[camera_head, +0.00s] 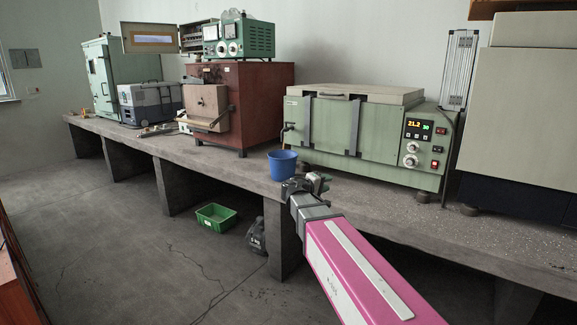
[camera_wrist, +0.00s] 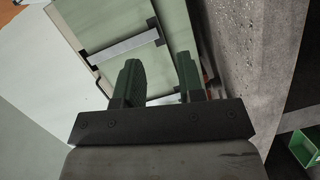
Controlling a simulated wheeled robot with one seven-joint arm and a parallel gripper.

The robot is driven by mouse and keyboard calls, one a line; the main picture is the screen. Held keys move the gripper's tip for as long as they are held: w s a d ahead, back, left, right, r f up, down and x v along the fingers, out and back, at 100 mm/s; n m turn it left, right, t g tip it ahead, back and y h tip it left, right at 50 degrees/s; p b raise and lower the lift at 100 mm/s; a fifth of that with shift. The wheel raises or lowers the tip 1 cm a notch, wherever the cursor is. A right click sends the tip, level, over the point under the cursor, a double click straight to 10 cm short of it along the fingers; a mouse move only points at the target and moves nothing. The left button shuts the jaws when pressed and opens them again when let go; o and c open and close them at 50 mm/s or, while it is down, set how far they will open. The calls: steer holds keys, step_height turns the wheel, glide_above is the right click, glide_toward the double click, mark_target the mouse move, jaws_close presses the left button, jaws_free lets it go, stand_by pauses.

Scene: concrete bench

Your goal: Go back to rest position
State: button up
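My gripper (camera_head: 318,181) is at the end of my pink arm, in front of the bench edge and just right of the blue bucket in the head view. In the wrist view my gripper (camera_wrist: 160,78) shows its two dark green fingers apart, with nothing held between them. Behind the fingers is the pale green machine (camera_wrist: 118,28) with its metal straps. The same pale green machine (camera_head: 380,140) stands on the bench (camera_head: 240,167) in the head view.
A blue bucket (camera_head: 282,164) stands at the bench's front edge, close to my gripper. A red-brown furnace (camera_head: 262,100) stands further left. A green crate (camera_head: 215,216) and a dark bag (camera_head: 256,236) lie on the floor. The floor at left is open.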

steer(key=s+d+f+m+g+y, duration=0.2)
steer(key=s+d+f+g+y, duration=0.2)
steer(key=s+f, duration=0.55)
steer(key=s+d+f+m+g+y, duration=0.2)
steer(key=s+d+f+g+y, duration=0.3)
steer(key=f, duration=0.8)
steer(key=s+a+f+y, duration=0.2)
steer(key=s+f, duration=0.1)
steer(key=s, duration=0.1)
steer(key=s+a+f+m+g+y, duration=0.1)
steer(key=s+a+f+y, duration=0.1)
steer(key=s, duration=0.3)
steer(key=shift+a+f+m, duration=0.2)
steer(key=shift+f+m, duration=0.1)
steer(key=shift+f, duration=0.35)
